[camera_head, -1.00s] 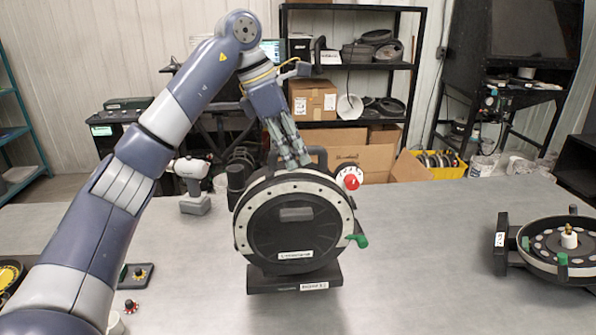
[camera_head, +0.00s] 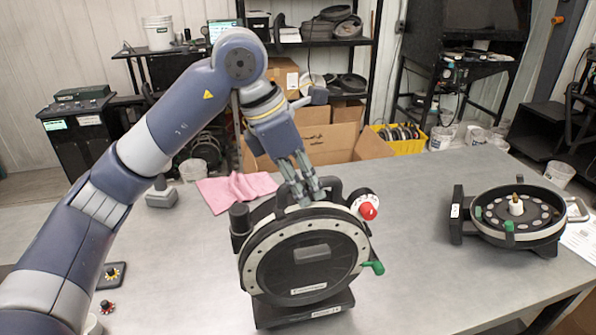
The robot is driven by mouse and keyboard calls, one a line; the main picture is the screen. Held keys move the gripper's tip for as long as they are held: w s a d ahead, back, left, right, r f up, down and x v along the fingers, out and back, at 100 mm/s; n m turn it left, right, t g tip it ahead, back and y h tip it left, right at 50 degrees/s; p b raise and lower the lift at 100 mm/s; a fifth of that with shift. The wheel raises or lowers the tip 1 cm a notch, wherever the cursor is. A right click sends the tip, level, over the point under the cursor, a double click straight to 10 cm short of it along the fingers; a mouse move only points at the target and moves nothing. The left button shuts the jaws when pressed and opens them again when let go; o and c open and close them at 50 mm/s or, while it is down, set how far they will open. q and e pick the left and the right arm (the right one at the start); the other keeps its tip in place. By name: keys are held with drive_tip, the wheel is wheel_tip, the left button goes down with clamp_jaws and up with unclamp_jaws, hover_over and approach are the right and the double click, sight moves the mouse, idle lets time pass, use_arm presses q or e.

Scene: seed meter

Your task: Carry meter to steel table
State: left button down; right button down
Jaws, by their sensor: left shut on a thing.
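The seed meter (camera_head: 303,262) is a round black housing with a pale, bolted rim on a black base. It has a red knob (camera_head: 368,210) at upper right and a green lever (camera_head: 373,267) on its right side. My left gripper (camera_head: 307,194) is at the top of the meter, shut on its black handle. The fingers partly hide the handle. The meter is upright; I cannot tell whether its base touches the grey table (camera_head: 420,240) below. My right gripper is not in view. I cannot tell which surface is the steel table.
A second, opened meter (camera_head: 518,214) lies at the right of the table. A pink cloth (camera_head: 237,190) and a grey drill (camera_head: 161,194) are behind my arm. Small knobs (camera_head: 111,275) lie at lower left. A cardboard box (camera_head: 335,143) and yellow bin (camera_head: 400,138) stand beyond the table.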

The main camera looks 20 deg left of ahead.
use_arm(q)
drive_tip(key=shift+f+p, duration=0.45)
drive_tip(key=shift+f, duration=0.9)
drive_tip(key=c, duration=1.6)
unclamp_jaws()
drive_tip(key=shift+f, duration=0.25)
drive_tip(key=shift+o, duration=0.2)
drive_tip(key=shift+s, duration=0.1)
drive_tip(key=shift+r, duration=0.1)
